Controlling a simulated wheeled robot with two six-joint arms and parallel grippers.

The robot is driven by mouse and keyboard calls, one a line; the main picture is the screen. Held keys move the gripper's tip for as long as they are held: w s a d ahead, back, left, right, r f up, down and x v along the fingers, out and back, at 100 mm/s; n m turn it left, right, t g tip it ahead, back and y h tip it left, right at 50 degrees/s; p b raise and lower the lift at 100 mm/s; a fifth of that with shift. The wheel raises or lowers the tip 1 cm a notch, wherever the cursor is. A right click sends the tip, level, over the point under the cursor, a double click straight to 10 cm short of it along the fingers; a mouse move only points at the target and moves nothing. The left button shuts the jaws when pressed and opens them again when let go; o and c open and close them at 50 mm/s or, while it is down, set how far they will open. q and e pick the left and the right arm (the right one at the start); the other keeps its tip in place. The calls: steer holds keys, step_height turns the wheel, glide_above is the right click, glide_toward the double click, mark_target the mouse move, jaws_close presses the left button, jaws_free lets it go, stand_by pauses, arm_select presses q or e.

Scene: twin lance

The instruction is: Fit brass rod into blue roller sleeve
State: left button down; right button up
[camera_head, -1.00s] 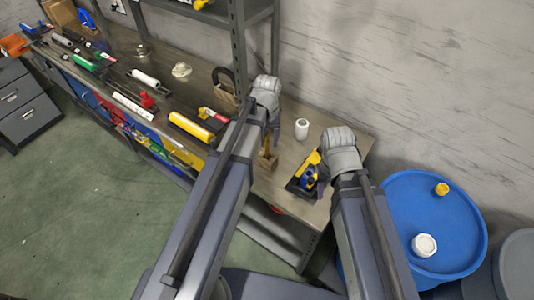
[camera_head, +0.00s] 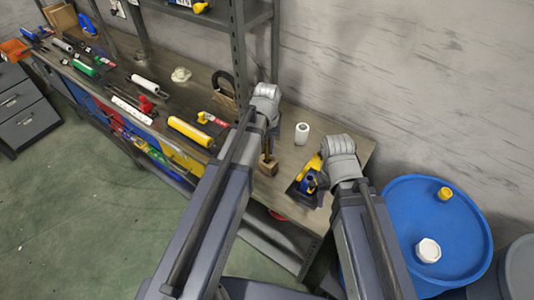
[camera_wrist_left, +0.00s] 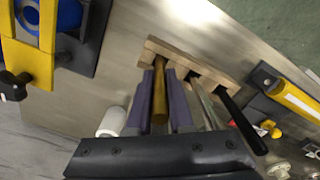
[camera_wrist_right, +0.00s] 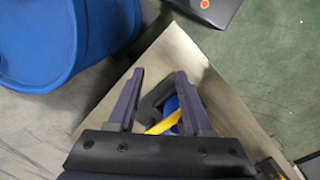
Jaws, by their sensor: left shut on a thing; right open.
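The brass rod (camera_wrist_left: 159,98) stands in a wooden block (camera_wrist_left: 188,62) in the left wrist view. My left gripper (camera_head: 269,134) is shut on the rod, its fingers (camera_wrist_left: 160,72) on either side of it just above the block. The block also shows in the head view (camera_head: 267,168). The blue roller sleeve (camera_wrist_left: 35,14) sits in a dark fixture with a yellow frame (camera_wrist_left: 44,62), partly cut off. In the head view the sleeve (camera_head: 309,184) is small beside my right gripper (camera_head: 325,170). My right gripper (camera_wrist_right: 160,80) is open, with the fixture partly visible between its fingers.
A white cylinder (camera_head: 302,133) stands on the bench behind the block. A silver rod (camera_wrist_left: 203,100) and a black-handled tool (camera_wrist_left: 240,122) stand in the same block. Paint rollers, including a yellow one (camera_head: 190,132), lie along the bench. A blue drum (camera_head: 457,225) is at right.

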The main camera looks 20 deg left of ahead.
arm_select(q)
steer(key=shift+r, duration=0.1)
arm_select(e)
steer(key=shift+r, duration=0.1)
stand_by(0.4)
arm_select(q)
step_height(320, 180, up, 10)
steer(key=p, duration=1)
arm_select(e)
step_height(320, 180, up, 10)
